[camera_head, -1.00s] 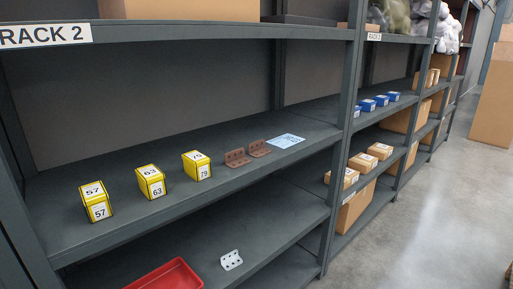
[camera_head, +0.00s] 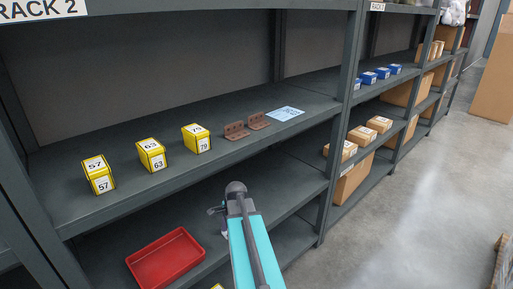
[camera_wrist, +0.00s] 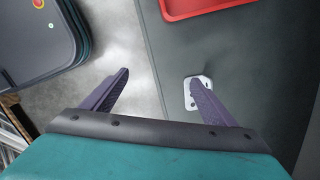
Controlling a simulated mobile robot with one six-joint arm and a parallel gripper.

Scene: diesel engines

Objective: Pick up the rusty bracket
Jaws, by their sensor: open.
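Two rusty brown brackets stand side by side on the middle shelf in the head view, a left one (camera_head: 236,131) and a right one (camera_head: 258,121). Both are angled plates with holes. My arm reaches up in front of the lower shelf, below and apart from them. In the wrist view my gripper (camera_wrist: 159,76) is open, with nothing between its fingers. A white bracket with holes (camera_wrist: 190,99) lies on the dark shelf beyond the right finger, which partly covers it. No rusty bracket shows in the wrist view.
Yellow boxes marked 57 (camera_head: 98,175), 63 (camera_head: 151,155) and 79 (camera_head: 196,138) stand left of the rusty brackets. A blue label sheet (camera_head: 285,114) lies to their right. A red tray (camera_head: 166,258) is on the lower shelf. A rack post (camera_head: 342,120) stands at right.

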